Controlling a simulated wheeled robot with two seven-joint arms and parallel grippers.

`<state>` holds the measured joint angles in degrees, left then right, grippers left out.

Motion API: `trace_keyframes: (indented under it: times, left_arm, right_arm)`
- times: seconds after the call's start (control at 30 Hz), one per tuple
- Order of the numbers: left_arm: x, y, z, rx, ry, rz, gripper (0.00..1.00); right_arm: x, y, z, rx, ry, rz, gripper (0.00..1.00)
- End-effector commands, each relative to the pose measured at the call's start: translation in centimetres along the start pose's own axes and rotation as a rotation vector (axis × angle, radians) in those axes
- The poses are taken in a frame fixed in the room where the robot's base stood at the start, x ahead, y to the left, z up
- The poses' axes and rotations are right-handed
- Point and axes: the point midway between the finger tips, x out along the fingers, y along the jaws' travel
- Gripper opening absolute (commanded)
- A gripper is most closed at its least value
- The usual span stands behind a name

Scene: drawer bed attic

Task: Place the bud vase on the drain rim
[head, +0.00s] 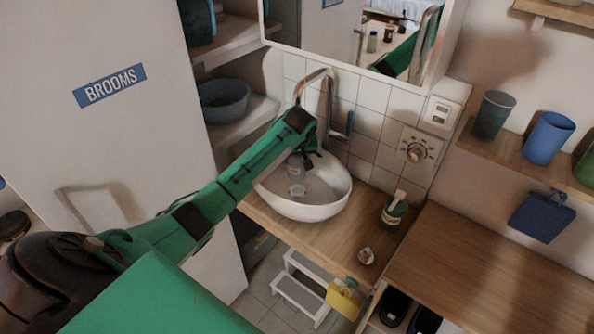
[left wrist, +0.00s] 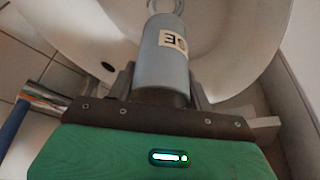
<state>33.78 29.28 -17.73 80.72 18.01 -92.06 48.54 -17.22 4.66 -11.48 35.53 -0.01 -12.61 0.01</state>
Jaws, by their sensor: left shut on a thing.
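The bud vase is a grey-blue cylinder with a pale label, partly readable in the left wrist view (left wrist: 160,60). My left gripper (head: 308,159) is shut on the vase, with a finger on each side of it. In the head view the vase (head: 295,167) shows below my gripper, inside the white basin (head: 318,211). A small pale round piece, which looks like the drain rim (head: 297,190), shows just below the vase. In the left wrist view a pale ring (left wrist: 165,5) shows past the vase's far end. I cannot tell whether the vase touches it. My right gripper is not in view.
A curved metal faucet (head: 316,75) rises behind my gripper, close to the tiled wall. A green labelled bottle (head: 394,210) and a small round item (head: 366,256) stand on the wooden counter (head: 310,240) right of the basin. A mirror cabinet (head: 445,50) hangs above.

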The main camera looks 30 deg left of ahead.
Motion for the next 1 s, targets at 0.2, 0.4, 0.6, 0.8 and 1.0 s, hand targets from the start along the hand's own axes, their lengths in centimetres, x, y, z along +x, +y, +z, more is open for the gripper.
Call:
trace_keyframes:
  times: [0.2, 0.4, 0.6, 0.8, 1.0]
  left_arm:
    - [2.2, 0.0, 0.9, -0.002, 0.001, 0.001, 0.25]
    - [4.7, 0.0, 2.0, -0.001, -0.002, -0.001, 0.25]
    - [6.6, 0.3, 2.5, -0.002, 0.002, 0.003, 0.25]
    - [6.9, 0.3, 2.6, -0.002, 0.002, 0.003, 0.25]
    - [7.2, 0.3, 2.7, -0.002, 0.001, 0.002, 0.25]
  right_arm:
    - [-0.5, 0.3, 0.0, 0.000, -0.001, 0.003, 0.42]
    - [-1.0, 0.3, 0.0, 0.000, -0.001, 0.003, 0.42]
    - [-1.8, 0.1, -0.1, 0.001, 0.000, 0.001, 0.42]
    - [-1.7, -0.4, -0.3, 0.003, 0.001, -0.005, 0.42]
    - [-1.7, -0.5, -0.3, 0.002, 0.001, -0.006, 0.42]
